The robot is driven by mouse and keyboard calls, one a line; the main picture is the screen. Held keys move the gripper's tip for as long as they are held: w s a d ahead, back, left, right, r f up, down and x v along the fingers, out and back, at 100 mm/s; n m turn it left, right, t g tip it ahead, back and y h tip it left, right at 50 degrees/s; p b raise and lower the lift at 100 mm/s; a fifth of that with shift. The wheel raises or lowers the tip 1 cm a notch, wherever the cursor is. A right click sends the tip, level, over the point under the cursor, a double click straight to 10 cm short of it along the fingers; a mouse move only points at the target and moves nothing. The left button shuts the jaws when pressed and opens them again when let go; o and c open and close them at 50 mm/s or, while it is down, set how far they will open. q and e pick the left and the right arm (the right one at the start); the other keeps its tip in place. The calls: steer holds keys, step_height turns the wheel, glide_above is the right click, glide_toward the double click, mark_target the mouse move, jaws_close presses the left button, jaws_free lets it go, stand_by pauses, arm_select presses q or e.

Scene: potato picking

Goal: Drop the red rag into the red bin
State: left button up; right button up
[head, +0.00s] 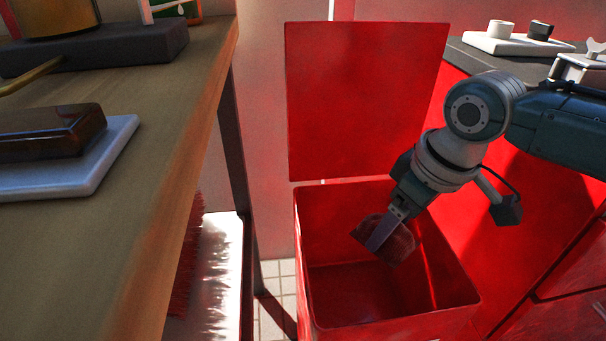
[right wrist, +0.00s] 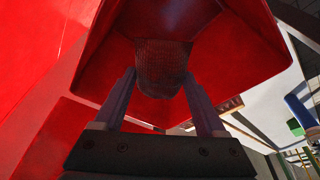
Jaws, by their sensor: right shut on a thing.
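The red rag (head: 397,244) is a dark red bundle held in my right gripper (head: 378,238). It hangs over the open mouth of the red bin (head: 461,294) in the head view. In the right wrist view the rag (right wrist: 162,66) sits between the two fingers of my right gripper (right wrist: 156,88), with the bin's red inside (right wrist: 225,55) beyond it. The bin's lid (head: 366,100) stands upright and open behind it. The bin floor that shows is bare. My left gripper is not in view.
A wooden table (head: 190,150) at the left holds a white tray (head: 105,165) with a brown block (head: 50,135). Red cabinets with a dark countertop (head: 470,58) stand at the right, close to my right arm. A narrow strip of tiled floor (head: 272,290) shows between table and bin.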

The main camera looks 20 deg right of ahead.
steer(key=o, duration=1.3)
steer(key=shift+c, duration=0.2)
steer(key=p+v, duration=0.5)
steer(key=v, duration=0.4)
steer(key=shift+w, duration=0.1)
steer(key=shift+d+r, duration=0.1)
steer(key=shift+r, duration=0.4)
